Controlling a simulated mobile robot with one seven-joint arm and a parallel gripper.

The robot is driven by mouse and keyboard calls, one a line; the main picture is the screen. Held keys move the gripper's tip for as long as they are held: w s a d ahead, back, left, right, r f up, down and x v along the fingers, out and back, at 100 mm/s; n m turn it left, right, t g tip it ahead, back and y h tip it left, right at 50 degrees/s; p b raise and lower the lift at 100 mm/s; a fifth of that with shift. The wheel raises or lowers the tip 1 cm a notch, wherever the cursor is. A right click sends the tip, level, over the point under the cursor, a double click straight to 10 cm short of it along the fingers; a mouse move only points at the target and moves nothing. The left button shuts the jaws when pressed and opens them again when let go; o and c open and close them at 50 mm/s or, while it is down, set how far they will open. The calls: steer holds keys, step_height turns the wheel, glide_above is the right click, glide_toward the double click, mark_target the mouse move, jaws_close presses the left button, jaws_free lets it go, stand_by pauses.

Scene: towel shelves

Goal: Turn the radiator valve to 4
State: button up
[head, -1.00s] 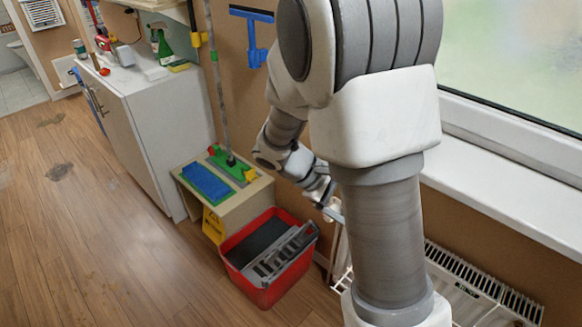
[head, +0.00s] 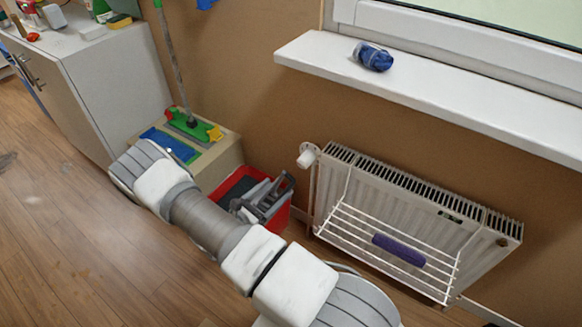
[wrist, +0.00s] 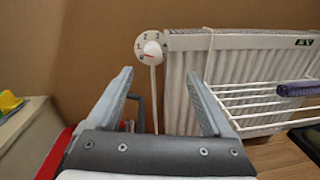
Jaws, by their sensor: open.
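The radiator valve (wrist: 151,46) is a round white dial at the radiator's upper left corner, on a white pipe. In the wrist view I read 1, 2 and 3 on its face; a small red mark shows low on it, and the exact setting is too small to tell. It also shows in the head view (head: 308,155). The white radiator (head: 330,185) hangs under the window. My gripper (wrist: 159,76) is open and empty, its fingers on either side of the pipe in the picture, with the dial above and beyond them. In the head view my gripper is hard to make out.
A white wire rack (head: 345,232) with a purple roll (head: 398,250) hangs on the radiator's front. A red bucket (head: 238,183) stands left of it. A windowsill (head: 440,95) with a blue bundle (head: 373,57) juts out above. Floor at left is clear.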

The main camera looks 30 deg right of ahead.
mark_target(301, 165)
steer(key=shift+n+t, duration=0.6)
steer(key=b+x, duration=0.1)
steer(key=x, duration=0.4)
steer(key=f+b+x, duration=0.1)
steer(key=x, duration=0.5)
steer(key=f+b+x, duration=0.1)
steer(key=x, duration=0.5)
steer(key=shift+w+a+f, duration=0.1)
steer(key=shift+w+f, duration=0.05)
steer(key=shift+w, duration=0.15)
jaws_close()
